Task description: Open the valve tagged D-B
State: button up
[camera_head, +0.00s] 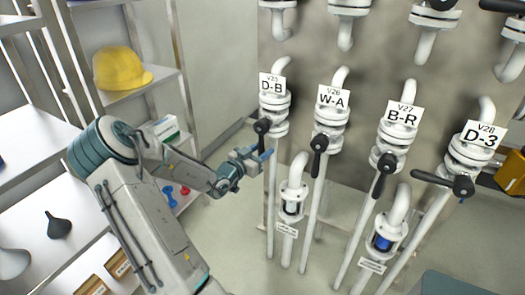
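The valve tagged D-B (273,100) is the leftmost of the tagged row, on a white vertical pipe. Its black handle (262,127) shows at the hub and runs down toward my gripper. The lower end of the handle is hidden or too small to make out. My gripper (264,157) is just below the hub, in front of the D-B pipe. Its fingers are small and partly overlap the handle area. I cannot tell whether they are open, shut, or touching the handle.
Valves W-A (330,115), B-R (397,130) and D-3 (473,150) stand to the right. W-A and B-R handles point down; D-3's points left. Shelves with a yellow helmet (121,69) stand left.

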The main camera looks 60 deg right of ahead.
jog(key=v, duration=1.3)
jog(key=shift+a, duration=0.2)
